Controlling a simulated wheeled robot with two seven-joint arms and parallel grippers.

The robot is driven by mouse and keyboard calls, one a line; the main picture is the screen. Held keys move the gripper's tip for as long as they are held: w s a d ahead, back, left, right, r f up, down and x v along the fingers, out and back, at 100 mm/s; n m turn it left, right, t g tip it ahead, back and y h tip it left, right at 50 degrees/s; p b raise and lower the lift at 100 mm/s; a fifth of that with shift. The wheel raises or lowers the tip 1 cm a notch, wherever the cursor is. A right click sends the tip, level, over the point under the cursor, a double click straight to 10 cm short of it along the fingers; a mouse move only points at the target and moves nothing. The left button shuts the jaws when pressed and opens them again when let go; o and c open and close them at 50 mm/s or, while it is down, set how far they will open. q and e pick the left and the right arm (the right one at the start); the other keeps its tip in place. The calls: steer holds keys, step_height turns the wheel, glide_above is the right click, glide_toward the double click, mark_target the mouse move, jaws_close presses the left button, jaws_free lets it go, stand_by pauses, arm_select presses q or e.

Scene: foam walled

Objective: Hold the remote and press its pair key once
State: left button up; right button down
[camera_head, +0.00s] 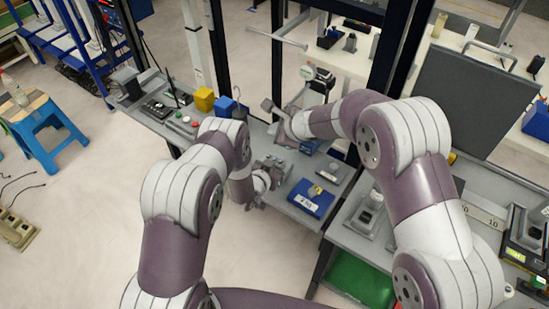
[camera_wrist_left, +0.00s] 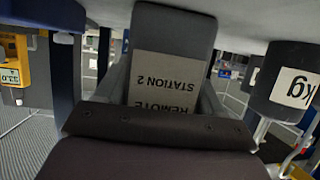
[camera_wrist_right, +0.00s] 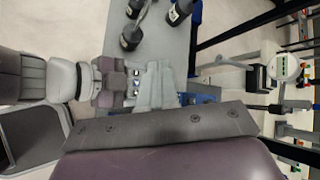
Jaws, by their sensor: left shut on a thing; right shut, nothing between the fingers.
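The grey remote (camera_head: 271,168) is in my left gripper (camera_head: 264,183), above the bench in the head view. In the left wrist view, its back (camera_wrist_left: 172,55) carries an upside-down label reading REMOTE STATION 2. In the right wrist view, a few small keys show on the remote (camera_wrist_right: 136,80). My right gripper (camera_head: 270,106) is shut and empty, beyond the remote in the head view. In the right wrist view, the shut fingers (camera_wrist_right: 156,85) appear close beside the remote; I cannot tell whether they touch it. The pair key cannot be picked out.
A blue box (camera_head: 304,203) with a label lies on the grey bench near the front edge. Dark posts (camera_head: 392,50) rise behind. A blue stool (camera_head: 45,127) stands on the floor left.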

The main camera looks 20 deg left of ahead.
mark_target(274, 159)
stand_by(0.3)
steer(key=shift+f, duration=4.35)
steer(key=shift+f, duration=0.1)
steer(key=shift+f, duration=0.3)
steer(key=shift+f, duration=0.3)
steer(key=shift+r, duration=0.75)
